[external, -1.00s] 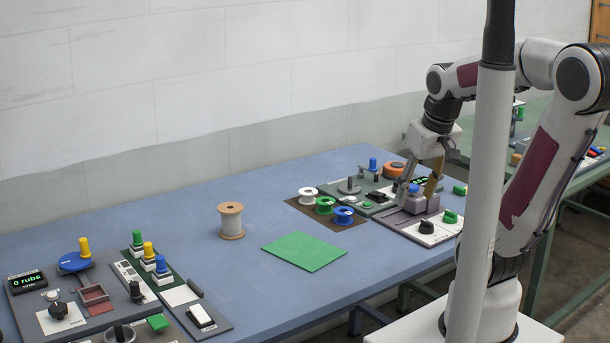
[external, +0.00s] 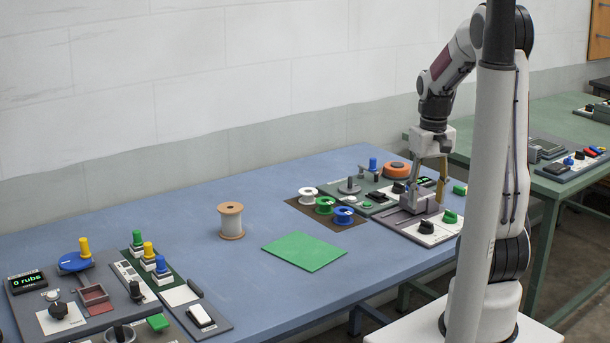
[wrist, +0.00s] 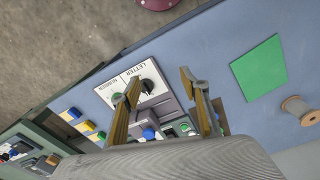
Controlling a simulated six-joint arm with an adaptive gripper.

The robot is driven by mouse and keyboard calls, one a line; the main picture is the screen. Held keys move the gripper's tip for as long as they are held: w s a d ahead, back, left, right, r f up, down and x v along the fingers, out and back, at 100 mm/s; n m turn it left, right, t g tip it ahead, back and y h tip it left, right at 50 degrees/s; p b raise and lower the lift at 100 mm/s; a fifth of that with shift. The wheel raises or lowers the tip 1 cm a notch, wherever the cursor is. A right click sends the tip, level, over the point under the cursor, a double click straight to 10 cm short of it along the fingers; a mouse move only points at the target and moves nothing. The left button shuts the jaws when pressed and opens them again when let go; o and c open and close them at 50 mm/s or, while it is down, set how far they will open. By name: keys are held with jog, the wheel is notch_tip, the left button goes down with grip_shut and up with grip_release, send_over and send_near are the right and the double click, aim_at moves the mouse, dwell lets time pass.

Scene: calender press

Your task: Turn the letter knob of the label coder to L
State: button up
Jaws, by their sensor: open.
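The label coder (external: 408,226) stands at the right end of the blue table. Its white panel carries a black knob (external: 426,227) and a green knob (external: 449,217). In the wrist view the word LETTER is printed beside the black knob (wrist: 147,87), and NUMBER beside the green knob (wrist: 118,97). My gripper (external: 428,190) is open and points down above the coder, behind the knobs in the external view. In the wrist view its fingers (wrist: 160,78) are spread and empty, with the black knob nearer the left finger. The black knob's exact pointer setting is too small to read.
A grey block rises behind the knobs on the coder. Several spools (external: 324,205) stand left of it, and a green mat (external: 304,252) lies further left. A larger spool (external: 231,220) stands mid-table. The table between the mat and left-hand devices is mostly clear.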

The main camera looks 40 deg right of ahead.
send_over(427, 222)
jog(key=s+a, duration=0.2)
notch_tip(427, 222, down, 4)
jog(key=shift+w+d+r+n+g, duration=0.25)
jog(key=shift+w+d+n+g, duration=0.05)
jog(key=shift+w+d+n, duration=0.55)
jog(key=shift+w+d+r+n, duration=0.25)
jog(key=shift+r+n, duration=0.05)
jog(key=shift+n, duration=0.25)
jog(key=shift+f, duration=3.9)
jog(key=c, duration=1.1)
